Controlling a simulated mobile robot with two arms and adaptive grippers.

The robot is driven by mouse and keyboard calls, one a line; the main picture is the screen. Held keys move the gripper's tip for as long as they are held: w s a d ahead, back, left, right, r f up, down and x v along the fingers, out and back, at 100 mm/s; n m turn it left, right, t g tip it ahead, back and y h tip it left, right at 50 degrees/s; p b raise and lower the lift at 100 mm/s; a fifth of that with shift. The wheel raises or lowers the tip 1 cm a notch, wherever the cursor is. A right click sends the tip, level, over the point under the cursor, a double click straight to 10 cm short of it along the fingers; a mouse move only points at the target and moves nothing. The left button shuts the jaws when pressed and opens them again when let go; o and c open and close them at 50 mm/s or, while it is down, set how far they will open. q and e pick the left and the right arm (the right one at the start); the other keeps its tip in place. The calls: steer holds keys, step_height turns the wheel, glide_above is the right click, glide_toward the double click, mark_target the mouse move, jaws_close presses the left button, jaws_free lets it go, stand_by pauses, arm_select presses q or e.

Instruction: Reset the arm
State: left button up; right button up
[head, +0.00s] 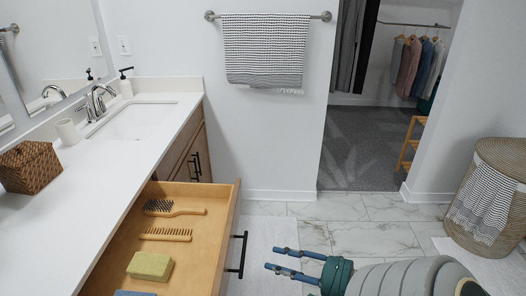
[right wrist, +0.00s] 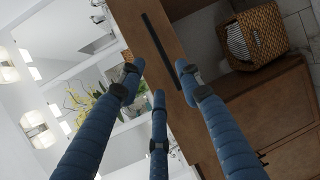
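My right gripper (head: 274,259) comes in from the lower right in the head view, with its blue fingers pointing left. In the right wrist view its three fingers (right wrist: 159,78) are spread, with nothing between them. It appears just right of the open wooden drawer (head: 182,249) and its black handle (head: 241,254), apart from the handle. A dark handle (right wrist: 164,46) on a wooden front also shows beyond the fingers in the right wrist view. My left gripper is not in view.
The drawer holds a hairbrush (head: 173,209), a comb (head: 166,234) and a yellow-green sponge (head: 150,265). The white counter (head: 120,172) lies to the left. A laundry basket (head: 489,196) stands at the right. Marble floor (head: 372,236) is clear in the middle.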

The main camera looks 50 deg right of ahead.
steer(key=shift+v, duration=0.95)
